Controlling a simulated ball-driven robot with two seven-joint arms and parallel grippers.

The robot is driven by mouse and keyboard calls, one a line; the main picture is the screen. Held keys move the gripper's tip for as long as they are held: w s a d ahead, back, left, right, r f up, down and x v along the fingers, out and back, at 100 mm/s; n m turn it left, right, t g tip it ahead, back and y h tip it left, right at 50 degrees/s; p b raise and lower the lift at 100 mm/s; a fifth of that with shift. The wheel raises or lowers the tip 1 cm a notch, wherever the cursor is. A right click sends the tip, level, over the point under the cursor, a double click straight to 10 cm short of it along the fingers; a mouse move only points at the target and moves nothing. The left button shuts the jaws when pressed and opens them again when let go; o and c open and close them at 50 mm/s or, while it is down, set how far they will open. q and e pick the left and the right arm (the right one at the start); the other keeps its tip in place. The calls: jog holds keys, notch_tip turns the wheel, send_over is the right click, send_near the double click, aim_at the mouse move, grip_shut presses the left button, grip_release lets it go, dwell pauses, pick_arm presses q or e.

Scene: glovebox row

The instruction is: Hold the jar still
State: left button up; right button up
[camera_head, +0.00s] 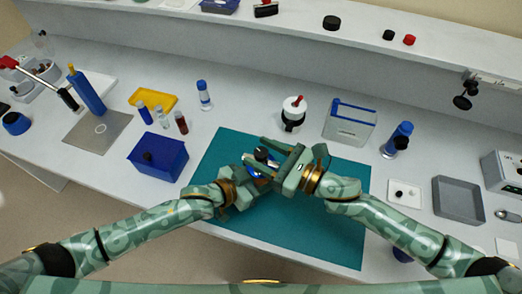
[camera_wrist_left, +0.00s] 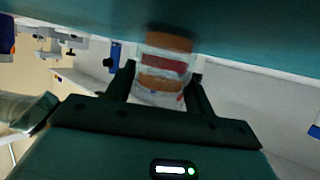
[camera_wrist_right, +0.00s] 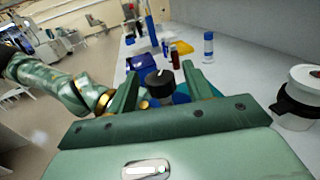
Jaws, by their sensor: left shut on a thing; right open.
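The jar (camera_wrist_left: 166,62) shows in the left wrist view as a pale, clear-sided body with brown and red bands. My left gripper (camera_wrist_left: 163,88) is shut on it, one finger on each side. In the head view the jar is mostly hidden by the grippers over the teal mat (camera_head: 318,225); a black cap (camera_head: 261,153) shows on top. My right gripper (camera_wrist_right: 163,90) is open, and the black cap (camera_wrist_right: 159,84) appears between its fingers in the right wrist view. I cannot tell whether those fingers touch it.
A blue box (camera_head: 158,158) stands left of the mat. A white jar with a black band (camera_head: 293,114) and a clear blue-edged bin (camera_head: 349,122) stand behind it. A blue bottle (camera_head: 397,140) and a grey tray (camera_head: 458,199) are to the right. The mat's front right is clear.

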jog(key=shift+w+a, duration=0.2)
jog(key=shift+a, duration=0.15)
jog(key=c, duration=1)
jog(key=shift+o, duration=0.2)
jog(key=shift+a+m+t, duration=0.1)
jog(key=shift+m+t, duration=0.2)
jog(key=shift+t, duration=0.1)
jog(key=m+t+h, duration=0.2)
jog(key=h, duration=0.1)
jog(key=shift+s+m+t, duration=0.1)
jog(key=shift+m+t, duration=0.2)
jog(key=shift+t, duration=0.1)
jog(key=shift+r+m+t+h, duration=0.1)
jog(key=shift+m+t+h, duration=1.25)
jog(key=shift+h, duration=0.55)
